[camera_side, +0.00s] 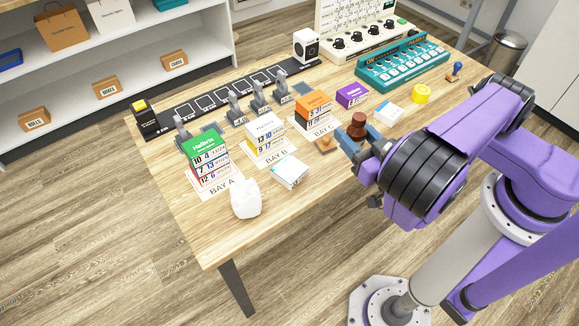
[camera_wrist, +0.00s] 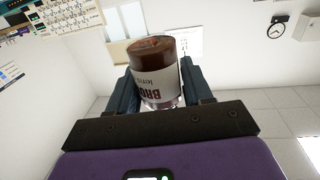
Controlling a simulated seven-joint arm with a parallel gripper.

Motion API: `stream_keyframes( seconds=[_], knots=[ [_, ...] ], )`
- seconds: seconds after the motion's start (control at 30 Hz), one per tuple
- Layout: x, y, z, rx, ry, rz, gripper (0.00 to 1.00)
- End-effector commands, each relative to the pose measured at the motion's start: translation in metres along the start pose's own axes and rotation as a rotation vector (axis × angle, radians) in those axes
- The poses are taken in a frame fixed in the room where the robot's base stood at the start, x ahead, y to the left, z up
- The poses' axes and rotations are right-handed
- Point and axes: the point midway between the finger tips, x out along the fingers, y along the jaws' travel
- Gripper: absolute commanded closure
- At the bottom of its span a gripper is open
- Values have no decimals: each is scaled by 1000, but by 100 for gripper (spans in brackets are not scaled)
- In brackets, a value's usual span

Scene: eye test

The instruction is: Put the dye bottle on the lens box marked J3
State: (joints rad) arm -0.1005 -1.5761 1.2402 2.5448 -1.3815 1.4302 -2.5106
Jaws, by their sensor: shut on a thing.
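My gripper (camera_side: 359,136) is shut on the brown dye bottle (camera_side: 357,121), above the table's right front edge. In the wrist view the bottle (camera_wrist: 154,67) sits between both fingers, its pale label partly reading "BRO". Lens boxes stand in stacks: a green-topped stack (camera_side: 203,157) at BAY A, a white and yellow-banded stack (camera_side: 264,138) at BAY B, and an orange-topped stack (camera_side: 313,112) at BAY C. A purple box (camera_side: 351,96) stands apart, right of BAY C. I cannot make out a J3 mark on any box.
A white crumpled-looking object (camera_side: 245,198) and a small white-teal box (camera_side: 290,172) lie near the front. Another pale box (camera_side: 389,115), a yellow roll (camera_side: 421,93) and a stamp (camera_side: 454,72) lie right. Grey clamps (camera_side: 259,95) stand behind the stacks. A teal rack (camera_side: 403,62) stands at the back.

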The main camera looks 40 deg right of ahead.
Motion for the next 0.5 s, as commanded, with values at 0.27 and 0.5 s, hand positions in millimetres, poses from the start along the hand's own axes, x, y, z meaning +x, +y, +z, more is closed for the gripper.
stream_keyframes(
  seconds=[0.27,0.5],
  knots=[
    [-31,-11,-7,0,0,-103,84],
    [-38,-14,-8,-2,2,-129,84]
  ],
)
